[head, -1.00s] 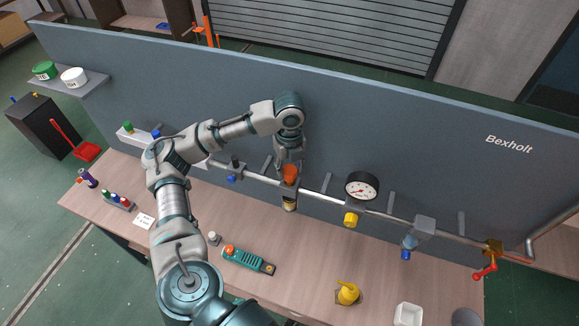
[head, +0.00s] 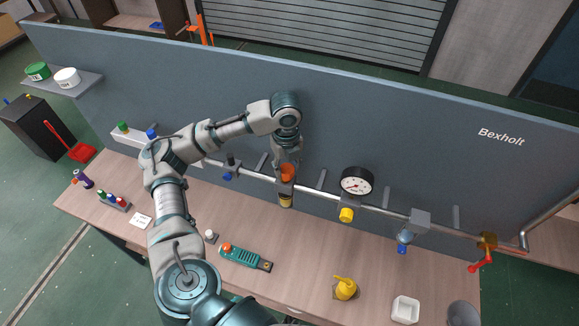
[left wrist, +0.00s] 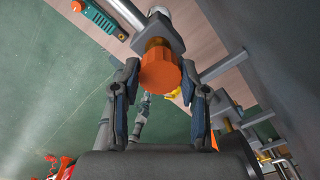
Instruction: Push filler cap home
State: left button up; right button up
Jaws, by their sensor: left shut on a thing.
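The orange filler cap (head: 287,172) sits on top of a grey block on the pipe along the blue-grey panel. In the left wrist view the cap (left wrist: 160,70) stands on a brass neck (left wrist: 156,43) above the block. My left gripper (head: 286,166) is over the block, with its fingers shut on the cap from both sides. The dark finger pads (left wrist: 163,88) lie left and right of the cap in the left wrist view. How deep the cap sits on the neck is hard to tell. My right gripper is not in view.
A pressure gauge (head: 357,181) and a yellow knob (head: 346,215) are to the right along the pipe (head: 387,208). A red-handled valve (head: 482,260) is at the far right.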

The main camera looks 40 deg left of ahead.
pick_arm(q)
jog(key=shift+w+d+r, duration=0.1)
jog(key=shift+d+r, duration=0.1)
jog(key=shift+d, duration=0.55)
jog(key=shift+r, duration=0.15)
jog(key=shift+a, duration=1.05)
jog(key=shift+a+f, duration=0.2)
jog(key=shift+a, duration=0.15)
jog(key=shift+s+a, duration=0.2)
jog(key=shift+a, duration=0.05)
jog(key=shift+d+r, duration=0.1)
jog(key=shift+d, duration=0.65)
jog(key=shift+a+f, duration=0.25)
jog(key=shift+a, duration=0.2)
jog(key=shift+f, duration=0.1)
jog(key=shift+d, duration=0.2)
jog(key=shift+w+d+r, duration=0.1)
jog(key=shift+d+r, duration=0.05)
jog(key=shift+r, duration=0.25)
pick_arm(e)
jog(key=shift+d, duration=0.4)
